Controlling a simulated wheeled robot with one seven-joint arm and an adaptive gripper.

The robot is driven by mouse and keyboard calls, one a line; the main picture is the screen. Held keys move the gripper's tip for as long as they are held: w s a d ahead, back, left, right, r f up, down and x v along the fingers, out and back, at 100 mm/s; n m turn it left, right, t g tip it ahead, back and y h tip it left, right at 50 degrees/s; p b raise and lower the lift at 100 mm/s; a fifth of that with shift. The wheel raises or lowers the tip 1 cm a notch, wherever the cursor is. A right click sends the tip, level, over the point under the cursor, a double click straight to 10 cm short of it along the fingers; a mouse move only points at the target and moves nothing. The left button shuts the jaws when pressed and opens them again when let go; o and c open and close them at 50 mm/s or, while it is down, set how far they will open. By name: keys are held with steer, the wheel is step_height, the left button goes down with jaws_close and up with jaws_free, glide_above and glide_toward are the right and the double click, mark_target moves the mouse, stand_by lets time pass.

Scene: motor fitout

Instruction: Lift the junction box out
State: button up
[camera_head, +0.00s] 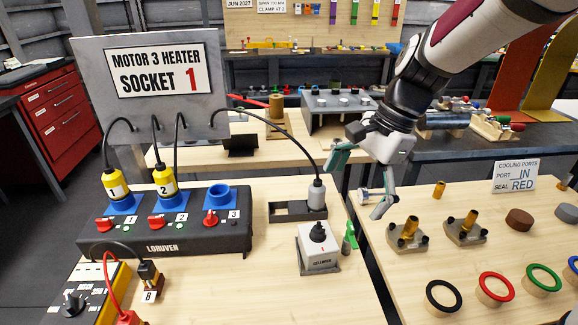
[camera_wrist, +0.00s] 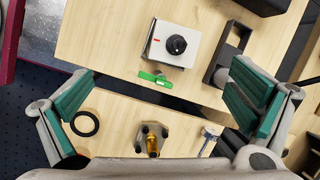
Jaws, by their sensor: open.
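My gripper (camera_head: 363,182) is open and empty, above the gap between the left and right benches. In the wrist view its green-padded fingers (camera_wrist: 160,100) are spread wide. I cannot tell for sure which thing is the junction box. A white box with a black knob and a red mark (camera_head: 320,258) sits on a grey base on the left bench, lower left of my gripper. It also shows upright in the wrist view (camera_wrist: 158,52), beyond the fingers. No finger touches it.
A black socket unit (camera_head: 165,237) holds yellow plugs 1 and 2; socket 3 is empty. A dark tray (camera_head: 285,212) holds a grey cabled plug (camera_head: 316,196). A green-tagged item (camera_head: 350,236) stands by the white box. The right bench has brass fittings (camera_head: 411,230) and coloured rings (camera_head: 497,286).

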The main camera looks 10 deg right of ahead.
mark_target(317, 238)
steer(key=w+a+f+m, duration=0.1)
steer(key=f, duration=0.3)
steer(key=w+a+f+m+b, duration=0.1)
steer(key=f, duration=0.3)
steer(key=w+a+f, duration=0.1)
steer(key=f, duration=0.3)
steer(key=shift+w+m+g+y, duration=0.4)
steer(key=shift+b+x, duration=0.45)
steer(key=shift+x, duration=2.45)
steer(key=shift+w+d+f, duration=0.1)
steer(key=shift+w+d, duration=0.05)
steer(key=shift+w, duration=0.05)
steer(key=c, duration=1.5)
steer(key=shift+o, duration=0.2)
